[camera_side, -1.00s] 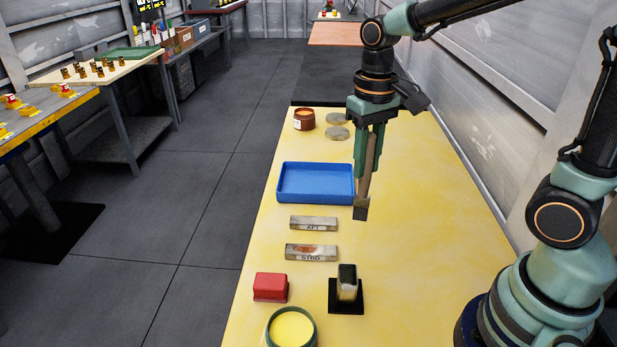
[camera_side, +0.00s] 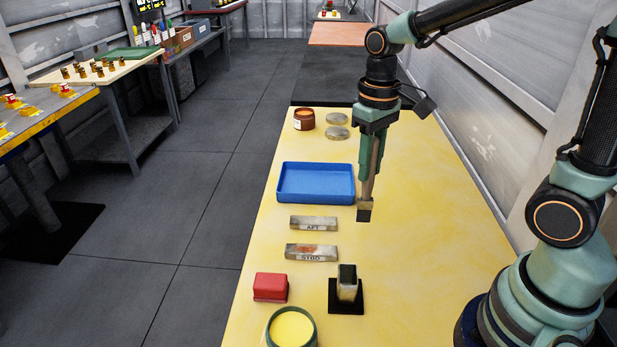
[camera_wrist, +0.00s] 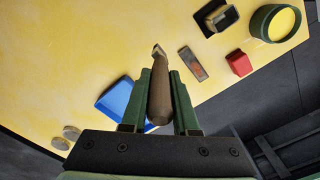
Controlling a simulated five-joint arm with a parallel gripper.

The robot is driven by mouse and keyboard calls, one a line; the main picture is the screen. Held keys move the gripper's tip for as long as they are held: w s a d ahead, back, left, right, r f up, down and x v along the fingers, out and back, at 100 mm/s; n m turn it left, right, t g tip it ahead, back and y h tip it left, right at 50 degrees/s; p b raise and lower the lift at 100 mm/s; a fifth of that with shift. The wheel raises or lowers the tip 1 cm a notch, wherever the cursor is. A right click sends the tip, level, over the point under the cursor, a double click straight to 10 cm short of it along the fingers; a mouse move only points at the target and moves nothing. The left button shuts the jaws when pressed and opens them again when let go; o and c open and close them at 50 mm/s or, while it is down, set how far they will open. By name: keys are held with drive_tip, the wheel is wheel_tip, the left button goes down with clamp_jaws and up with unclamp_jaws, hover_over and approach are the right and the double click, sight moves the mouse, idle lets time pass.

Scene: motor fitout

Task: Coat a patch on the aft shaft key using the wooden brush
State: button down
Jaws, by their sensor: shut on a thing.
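My gripper (camera_side: 371,160) is shut on the wooden brush (camera_side: 367,188), which hangs bristles down above the bench, right of the blue tray. In the wrist view, the brush handle (camera_wrist: 159,100) runs between my fingers (camera_wrist: 160,76). The aft shaft key, a grey metal bar marked AFT (camera_side: 313,223), lies on the bench left of and below the brush tip. The brush is apart from it. I cannot make it out in the wrist view. A similar bar marked STBD (camera_side: 311,252) with reddish marks lies nearer the camera, and shows in the wrist view (camera_wrist: 193,64).
The blue tray (camera_side: 281,194) lies beyond the bars. Nearer are a red block (camera_side: 270,287), a black-based holder (camera_side: 346,308) and a green-rimmed tin of yellow stuff (camera_side: 292,328). A brown jar (camera_side: 304,119) and two grey discs (camera_side: 337,133) are farther off. The bench's right side is clear.

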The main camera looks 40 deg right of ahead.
drive_tip(key=s+a+r, duration=0.2)
drive_tip(key=s+a, duration=0.2)
drive_tip(key=a, duration=0.9)
drive_tip(key=s+a+r, duration=0.2)
drive_tip(key=s+a, duration=0.2)
drive_tip(key=a, duration=0.8)
drive_tip(key=shift+w+a+f, duration=0.1)
drive_tip(key=shift+f, duration=1.3)
drive_tip(key=shift+a+f, duration=0.1)
drive_tip(key=shift+f, duration=1.9)
wheel_tip(320, 180, up, 7)
drive_tip(key=shift+r, duration=0.1)
